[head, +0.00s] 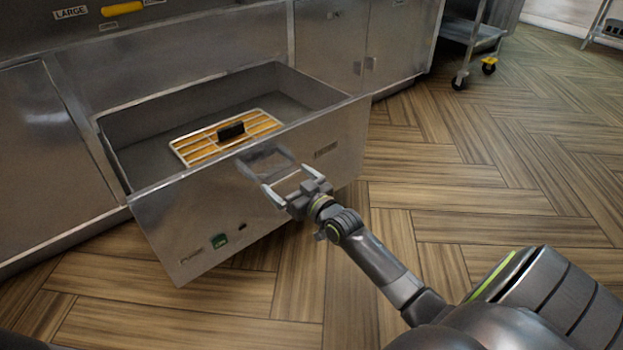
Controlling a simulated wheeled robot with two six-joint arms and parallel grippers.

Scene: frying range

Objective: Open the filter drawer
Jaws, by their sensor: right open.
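The filter drawer (290,188) is a steel box that stands pulled out from the fryer cabinet, with its inside exposed. A bar handle (262,157) sits on its front panel. Inside lies a grate (200,147) with orange-brown bars and a black grip on top. My right gripper (279,180) is open in front of the drawer's front panel, close to the handle. Whether its fingers touch the handle is hard to tell. My left gripper is not in view.
Steel cabinet doors (335,45) stand behind the drawer. A yellow handle (122,9) shows at the top left beside a LARGE label. A wheeled steel cart (472,35) stands at the back right. The wood-pattern floor (480,170) to the right is clear.

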